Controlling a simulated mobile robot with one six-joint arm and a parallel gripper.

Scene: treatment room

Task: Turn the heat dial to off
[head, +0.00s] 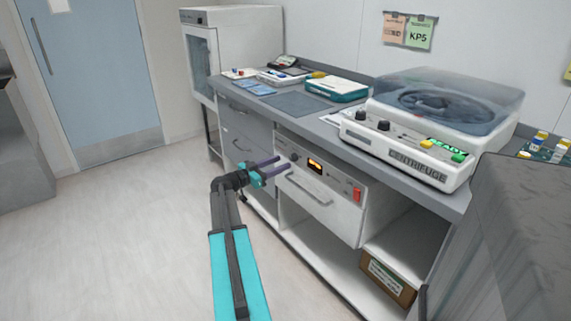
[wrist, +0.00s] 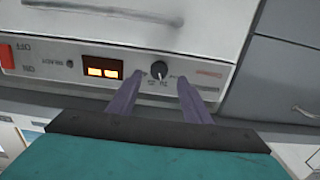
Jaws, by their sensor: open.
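The heat dial (wrist: 160,70) is a round black knob with a light pointer line, on the pale front panel of a built-in drawer unit. It also shows in the head view (head: 294,157) beside the lit orange display (head: 315,164). My gripper (head: 284,163) is open, with its two purple fingers pointing at the panel. In the wrist view, the fingertips of my gripper (wrist: 160,77) lie on either side of the dial, with nothing between them but the dial. I cannot tell whether they touch it. The small markings around the dial are too blurred to read.
A red switch (head: 357,194) marked ON and OFF sits at the panel's other end. A bar handle (head: 308,190) sticks out below the dial. A centrifuge (head: 420,130) stands on the counter above. The floor to the left is clear.

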